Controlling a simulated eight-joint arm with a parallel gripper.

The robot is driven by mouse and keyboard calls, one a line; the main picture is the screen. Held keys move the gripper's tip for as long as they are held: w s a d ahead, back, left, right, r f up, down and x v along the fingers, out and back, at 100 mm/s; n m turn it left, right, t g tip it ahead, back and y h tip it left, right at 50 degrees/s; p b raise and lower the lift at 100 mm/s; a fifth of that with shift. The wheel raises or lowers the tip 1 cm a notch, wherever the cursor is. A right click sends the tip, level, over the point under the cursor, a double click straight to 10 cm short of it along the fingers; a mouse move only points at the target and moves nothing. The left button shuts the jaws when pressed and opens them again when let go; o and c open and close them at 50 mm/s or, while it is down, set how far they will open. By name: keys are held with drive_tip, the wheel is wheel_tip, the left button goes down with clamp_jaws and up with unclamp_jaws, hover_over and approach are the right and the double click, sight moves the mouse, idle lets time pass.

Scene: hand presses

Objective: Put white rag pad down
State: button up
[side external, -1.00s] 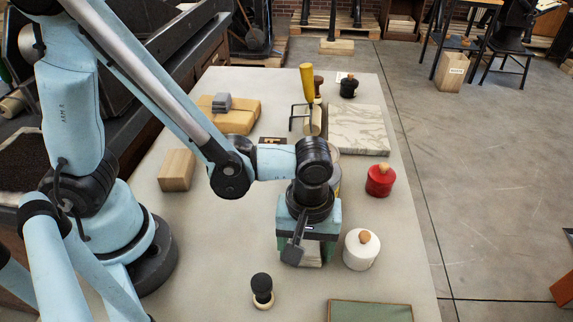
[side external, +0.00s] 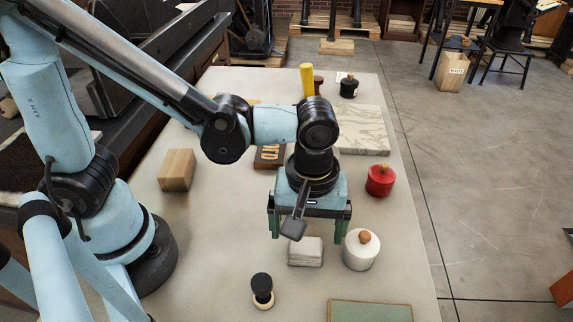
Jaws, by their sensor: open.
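The white rag pad (side external: 305,252) lies flat on the table as a small folded stack, left of the white round pot. My gripper (side external: 309,232) is open above and slightly behind the pad, with its green fingers spread to either side. The fingers hold nothing, and the pad shows below and between them.
A white pot with a wooden knob (side external: 360,250) stands close to the right finger. A red pot (side external: 380,180) is farther back. A black-topped dabber (side external: 262,290) and a green board (side external: 370,313) lie toward the front. A wooden block (side external: 177,170) sits at left.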

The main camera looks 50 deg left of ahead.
sight(306, 244)
wheel_tip(306, 244, up, 6)
drive_tip(key=r, duration=0.1)
drive_tip(key=w+a+m+t, duration=0.2)
drive_tip(key=a+m+t, duration=0.1)
drive_tip(key=a, duration=0.6)
drive_tip(key=w+a+r+m+t, duration=0.1)
drive_tip(key=a+m+t, duration=0.3)
drive_tip(key=a, duration=0.5)
drive_tip(key=shift+w+m, duration=0.45)
drive_tip(key=shift+m, duration=0.55)
